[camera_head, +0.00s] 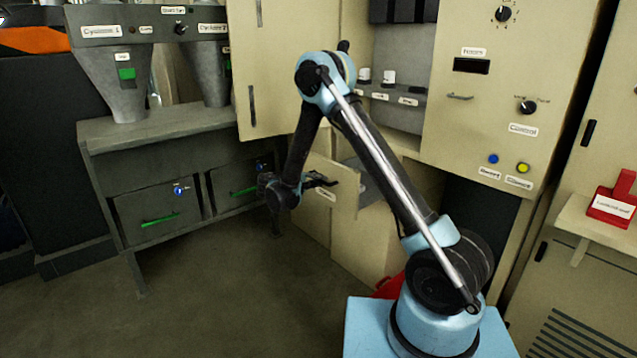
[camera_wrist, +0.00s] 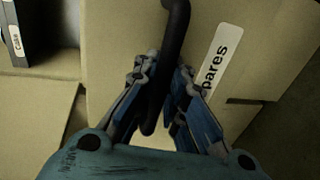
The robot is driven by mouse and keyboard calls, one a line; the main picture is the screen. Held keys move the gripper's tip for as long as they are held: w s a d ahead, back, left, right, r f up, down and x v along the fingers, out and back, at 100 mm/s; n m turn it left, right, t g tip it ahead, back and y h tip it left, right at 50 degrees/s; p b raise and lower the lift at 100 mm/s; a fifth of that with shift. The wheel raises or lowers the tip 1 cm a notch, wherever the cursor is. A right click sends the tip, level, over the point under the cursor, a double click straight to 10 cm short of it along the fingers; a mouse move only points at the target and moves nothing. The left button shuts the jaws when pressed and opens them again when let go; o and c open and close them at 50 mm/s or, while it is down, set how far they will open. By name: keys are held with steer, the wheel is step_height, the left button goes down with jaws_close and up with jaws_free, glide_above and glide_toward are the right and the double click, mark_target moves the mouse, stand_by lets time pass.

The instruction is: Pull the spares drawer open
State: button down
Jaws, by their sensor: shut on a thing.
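The spares drawer (camera_head: 345,203) is a beige front in the lower part of the cabinet, with a white label partly hidden by my gripper. It stands out from the cabinet, and some of the space behind its front shows. In the wrist view, the drawer front (camera_wrist: 125,25) fills much of the picture, with a label ending in "pares" (camera_wrist: 216,55). Its dark bar handle (camera_wrist: 172,40) runs between my fingers. My gripper (camera_head: 322,180) is shut on this handle; the wrist view shows its blue-grey fingers (camera_wrist: 166,85) on both sides of the bar.
A grey bench (camera_head: 150,127) with two green-handled drawers and cyclone hoppers stands left. A tall beige door (camera_head: 280,60) hangs above the spares drawer. A control panel (camera_head: 500,100) and a red lockout box (camera_head: 612,205) are right. Floor (camera_head: 230,290) before the bench is clear.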

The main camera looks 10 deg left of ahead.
steer(key=shift+s+d+f, duration=0.1)
steer(key=shift+d, duration=0.1)
steer(key=c, duration=1.8)
jaws_free()
steer(key=shift+o, duration=0.8)
steer(key=shift+a, duration=0.1)
steer(key=v, duration=1.1)
steer(key=shift+s+a, duration=0.2)
steer(key=shift+a, duration=0.15)
